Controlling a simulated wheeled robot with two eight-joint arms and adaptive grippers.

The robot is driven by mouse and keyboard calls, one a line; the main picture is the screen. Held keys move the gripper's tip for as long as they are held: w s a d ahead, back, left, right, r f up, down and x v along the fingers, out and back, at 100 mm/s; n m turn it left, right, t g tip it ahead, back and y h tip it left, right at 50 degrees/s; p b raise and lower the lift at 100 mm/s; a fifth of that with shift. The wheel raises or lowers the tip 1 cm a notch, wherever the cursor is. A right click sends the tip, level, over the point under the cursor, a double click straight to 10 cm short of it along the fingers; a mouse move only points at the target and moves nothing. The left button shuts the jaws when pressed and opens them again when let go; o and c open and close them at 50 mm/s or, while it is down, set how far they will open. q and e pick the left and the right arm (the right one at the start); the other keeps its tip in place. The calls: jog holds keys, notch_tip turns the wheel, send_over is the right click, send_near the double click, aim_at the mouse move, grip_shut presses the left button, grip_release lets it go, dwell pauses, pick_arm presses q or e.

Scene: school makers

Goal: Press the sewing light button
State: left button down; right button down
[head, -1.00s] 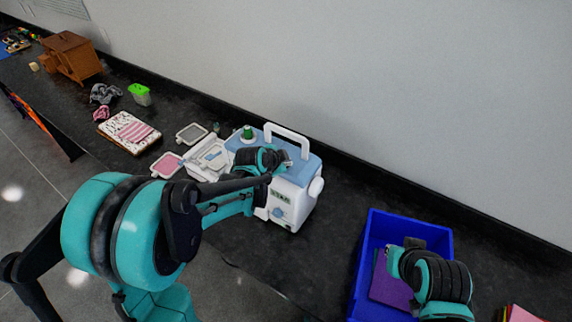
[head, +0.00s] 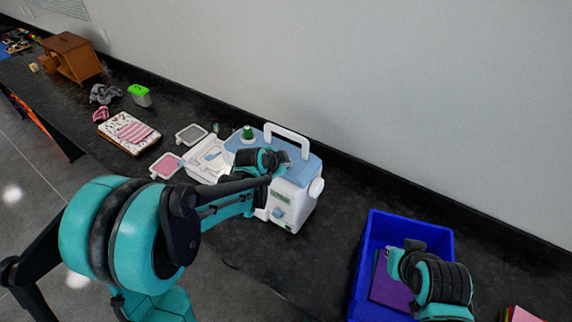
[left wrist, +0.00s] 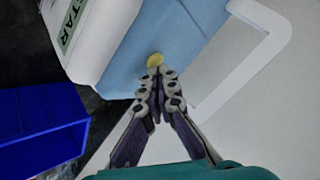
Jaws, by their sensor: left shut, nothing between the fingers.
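The sewing machine (head: 296,202), white with a light blue top and a white handle (head: 288,136), stands on the dark counter. A small round yellow button (left wrist: 155,60) sits on its blue top in the left wrist view. My left gripper (left wrist: 164,73) is shut and empty, with its fingertips right at the lower edge of the button. I cannot tell whether they touch it. In the head view my left gripper (head: 284,160) is over the machine's top, and my arm covers part of its front. My right gripper (head: 402,258) is over the blue bin, and its finger state is unclear.
The blue bin (head: 372,218) holds purple sheets and stands right of the machine. Hoop-like frames (head: 191,134), patterned fabric (head: 115,128), a green-lidded container (head: 139,94) and a wooden box (head: 72,58) lie to the left. The wall is close behind.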

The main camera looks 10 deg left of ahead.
pick_arm(q)
jog(key=shift+r, duration=0.35)
notch_tip(320, 180, up, 6)
jog(key=p, duration=0.4)
dwell(0.5)
jog(key=shift+s+f, duration=0.15)
jog(key=shift+f, duration=0.05)
jog(key=s+a+f+n+y+b, duration=0.1)
jog(key=s+f+n+b, duration=0.3)
jog(key=s, duration=0.5)
jog(key=s+a+f+n+g+b, duration=0.1)
jog(key=s+a+f+n+b, duration=0.1)
jog(key=s+f+n+b, duration=0.2)
jog(key=s+a+f+n+y+b, duration=0.1)
jog(key=s+a+f+n+b, duration=0.1)
jog(key=s+f+n+b, duration=0.2)
jog(key=s+f+b, duration=0.3)
jog(key=s+b, duration=0.3)
jog(key=s, duration=0.4)
jog(key=shift+s+f+g+y, duration=0.2)
jog(key=shift+s+g+y, duration=0.1)
jog(key=shift+g, duration=0.1)
